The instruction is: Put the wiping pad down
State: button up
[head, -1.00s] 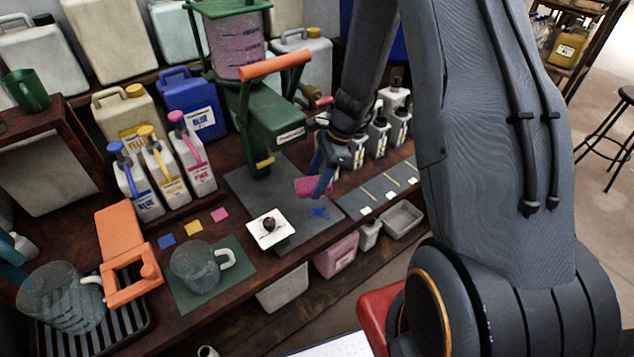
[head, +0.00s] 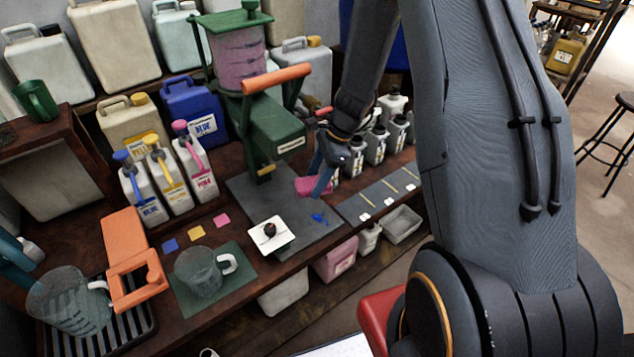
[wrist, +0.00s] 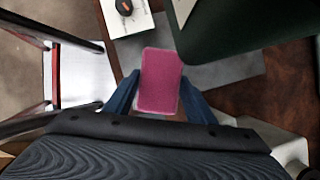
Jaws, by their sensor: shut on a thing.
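The pink wiping pad (head: 309,186) is held between the blue fingers of my gripper (head: 321,181), above the dark grey mat (head: 258,197) near its right side. In the wrist view the pad (wrist: 160,80) shows as a pink rectangle with my gripper's fingers (wrist: 160,97) on both sides. My gripper is shut on the pad. Part of the pad is hidden by a finger in the head view. I cannot tell how high the pad is above the mat.
A blue spill (head: 320,218) lies on the mat near the front edge. A white square plate with a dark knob (head: 270,232) sits left of it. The green stirring machine (head: 262,135) stands behind. Pump bottles (head: 376,143) stand to the right.

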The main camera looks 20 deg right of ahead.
jog(key=shift+w+r, duration=0.3)
jog(key=shift+w, duration=0.2)
jog(key=shift+w+r, duration=0.25)
jog(key=shift+w, duration=0.2)
jog(key=shift+d+f+t+b, duration=0.15)
jog(key=shift+d+t+b, duration=0.15)
jog(key=shift+d+b, duration=0.1)
jog(key=s+d+f+m+t+b, duration=0.1)
jog(key=d+f+m+b, duration=0.15)
jog(key=d, duration=0.35)
jog(key=s+d+f+m+b, duration=0.1)
jog(key=s+d+m+b, duration=0.1)
jog(key=d+b, duration=0.3)
jog(key=p, duration=0.2)
send_near(352, 209)
jog(key=shift+h, duration=0.3)
jog(key=shift+a+x, duration=0.15)
jog(key=shift+x, duration=1.3)
jog(key=shift+a+x, duration=0.15)
jog(key=shift+x, duration=1.3)
jog(key=o, duration=1.3)
